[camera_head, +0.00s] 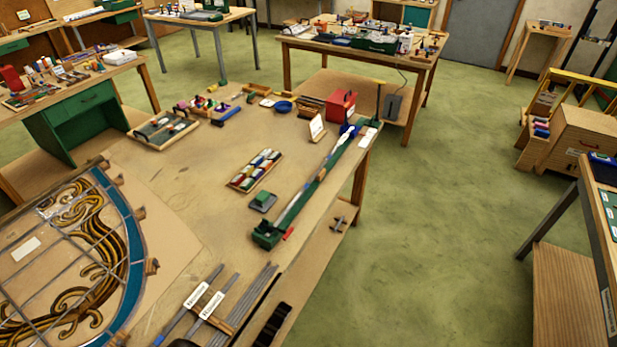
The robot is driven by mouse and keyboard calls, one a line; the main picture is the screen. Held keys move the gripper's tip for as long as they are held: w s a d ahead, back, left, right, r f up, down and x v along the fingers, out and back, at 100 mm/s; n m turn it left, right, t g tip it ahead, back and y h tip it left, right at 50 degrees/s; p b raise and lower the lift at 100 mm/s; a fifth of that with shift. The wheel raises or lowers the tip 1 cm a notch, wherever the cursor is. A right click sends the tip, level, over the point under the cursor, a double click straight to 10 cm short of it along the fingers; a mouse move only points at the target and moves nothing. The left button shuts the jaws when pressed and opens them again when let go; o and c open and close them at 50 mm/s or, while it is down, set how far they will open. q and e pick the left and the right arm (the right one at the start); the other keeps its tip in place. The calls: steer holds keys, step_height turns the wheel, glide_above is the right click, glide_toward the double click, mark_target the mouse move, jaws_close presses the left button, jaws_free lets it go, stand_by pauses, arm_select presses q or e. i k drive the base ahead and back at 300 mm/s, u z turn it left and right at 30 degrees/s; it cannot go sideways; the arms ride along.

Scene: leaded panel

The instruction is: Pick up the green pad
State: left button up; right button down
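A small green pad (263,197) sits on the near workbench, on top of a dark grey, flat piece. It lies between a tray of coloured pieces and a long green rail. Nothing covers it from this view. Neither of my grippers shows in the head view.
The workbench (190,195) holds a leaded panel (133,240) at left and metal strips (215,305) in front. The coloured-piece tray (237,184) is just behind the pad; the green rail (268,236) runs along the right edge. Bare wood lies left of the pad.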

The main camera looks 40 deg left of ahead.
mark_target(264, 198)
steer(key=u, duration=0.4)
steer(key=i, duration=1.55)
steer(key=u, duration=0.8)
